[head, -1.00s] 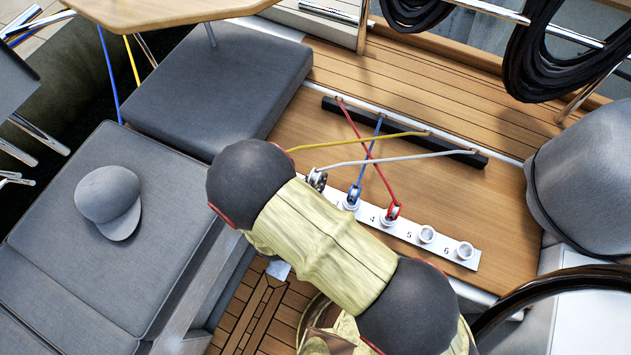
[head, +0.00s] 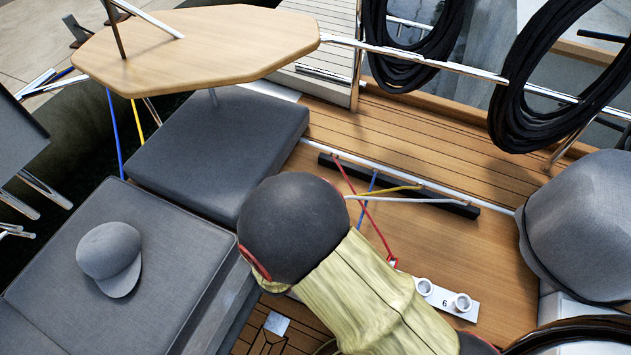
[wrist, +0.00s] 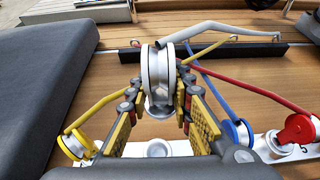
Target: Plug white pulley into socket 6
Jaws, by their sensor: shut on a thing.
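My gripper (wrist: 160,100) is shut on the white pulley (wrist: 155,68), a silvery wheel with a white rope running up and right to a dark bar. In the wrist view the pulley appears above an empty socket (wrist: 158,149) in the white strip. My arm hides the gripper and pulley in the head view. Socket 6 (head: 461,304) is empty at the right end of the strip, with the digit 6 beside it. The empty socket 5 (head: 424,287) is just left of it.
The yellow pulley (wrist: 75,145), blue pulley (wrist: 238,132) and red pulley (wrist: 298,131) sit on the strip. Their ropes run to the dark bar (head: 330,163) behind. A dark grey cushion (wrist: 45,75) is close on the left. A grey covered form (head: 580,225) stands right.

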